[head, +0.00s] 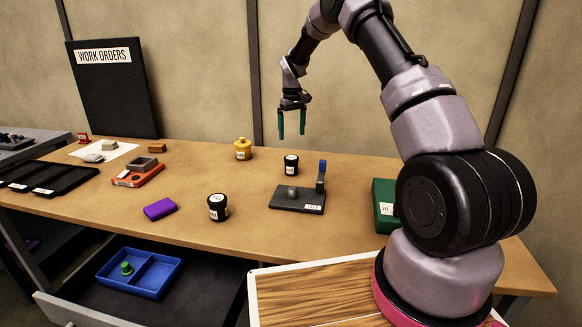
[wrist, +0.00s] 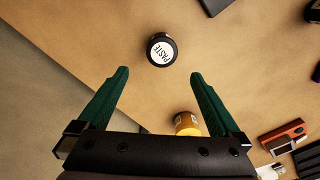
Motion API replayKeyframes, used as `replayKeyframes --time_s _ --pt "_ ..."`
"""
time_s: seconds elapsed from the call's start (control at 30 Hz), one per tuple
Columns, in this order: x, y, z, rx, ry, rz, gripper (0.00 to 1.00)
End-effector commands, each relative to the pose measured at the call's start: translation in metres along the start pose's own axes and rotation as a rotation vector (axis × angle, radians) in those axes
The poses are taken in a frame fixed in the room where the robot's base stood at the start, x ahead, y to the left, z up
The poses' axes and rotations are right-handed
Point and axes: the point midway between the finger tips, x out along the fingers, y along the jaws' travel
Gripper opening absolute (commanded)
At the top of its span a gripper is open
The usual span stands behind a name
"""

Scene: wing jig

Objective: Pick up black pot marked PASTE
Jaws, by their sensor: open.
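The black pot marked PASTE (wrist: 161,49) shows from above in the wrist view, with a round white label on its lid. In the head view, the black pot (head: 291,165) toward the back of the table matches it and stands upright. My gripper (head: 292,134) is open and points down, above the table near this pot. In the wrist view, the pot lies just beyond the tips of my gripper (wrist: 159,73), roughly centred between the green fingers. Nothing is between the fingers.
A yellow pot (head: 243,149) stands to the left. A dark plate with a blue-topped post (head: 298,199) lies in front of the pot. Another black pot (head: 218,208) stands nearer the front edge. A green box (head: 383,206) is at the right. Bare table surrounds the PASTE pot.

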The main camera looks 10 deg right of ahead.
Motion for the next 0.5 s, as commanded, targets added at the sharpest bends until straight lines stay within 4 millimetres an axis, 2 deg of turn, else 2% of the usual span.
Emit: replayKeyframes --time_s 0.3,0.5 --pt "0.050 0.000 -0.003 -0.013 -0.013 -0.001 1.00" --pt "0.069 -0.001 -0.002 -0.012 -0.012 -0.001 1.00"
